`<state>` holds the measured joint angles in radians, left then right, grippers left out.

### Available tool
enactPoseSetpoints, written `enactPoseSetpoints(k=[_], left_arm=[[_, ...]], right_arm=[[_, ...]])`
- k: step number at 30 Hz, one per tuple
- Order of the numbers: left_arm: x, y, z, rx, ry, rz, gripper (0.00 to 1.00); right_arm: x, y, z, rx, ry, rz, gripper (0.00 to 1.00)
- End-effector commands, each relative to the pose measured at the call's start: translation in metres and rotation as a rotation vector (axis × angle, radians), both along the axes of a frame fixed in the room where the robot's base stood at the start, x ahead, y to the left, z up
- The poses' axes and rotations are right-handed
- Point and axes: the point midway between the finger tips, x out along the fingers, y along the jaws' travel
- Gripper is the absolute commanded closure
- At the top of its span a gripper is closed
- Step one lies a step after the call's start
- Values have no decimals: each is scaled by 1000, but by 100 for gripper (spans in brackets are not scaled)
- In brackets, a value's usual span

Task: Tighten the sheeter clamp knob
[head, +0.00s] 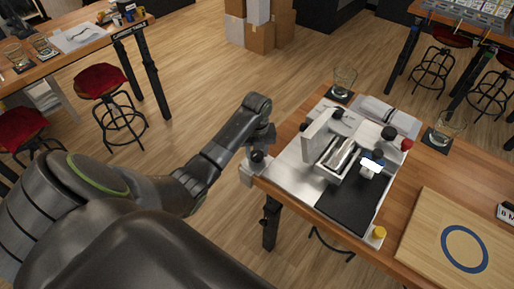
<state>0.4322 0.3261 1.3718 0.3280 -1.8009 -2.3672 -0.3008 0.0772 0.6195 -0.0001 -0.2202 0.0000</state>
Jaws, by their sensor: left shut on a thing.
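The sheeter (342,155) stands on the wooden table, with a pale upright plate, a metal roller and a black bed. A pale clamp bracket (247,176) sits at the table's left edge, beside the sheeter's base. A dark clamp knob (257,157) shows on top of it, partly covered by my left gripper. My left gripper (259,146) reaches down onto the knob from above and is shut on it; its fingertips are small and hard to make out. My right gripper is not in view.
A wooden board with a blue ring (464,248) lies at the table's right. A glass on a black coaster (343,84) stands behind the sheeter, another glass (441,133) to its right. A grey tray with a rolled cloth (388,114) lies behind. The floor left of the table is open.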

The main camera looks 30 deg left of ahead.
Motion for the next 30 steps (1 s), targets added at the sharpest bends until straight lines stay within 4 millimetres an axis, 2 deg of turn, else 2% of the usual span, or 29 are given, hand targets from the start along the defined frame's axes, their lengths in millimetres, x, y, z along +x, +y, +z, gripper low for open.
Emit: enactPoseSetpoints(k=[12, 29, 30], left_arm=[[0, 0, 0, 0, 0, -196, 83], [0, 0, 0, 0, 0, -227, 83], [0, 0, 0, 0, 0, -227, 56]], right_arm=[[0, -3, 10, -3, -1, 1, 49], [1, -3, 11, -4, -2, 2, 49], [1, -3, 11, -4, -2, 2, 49]])
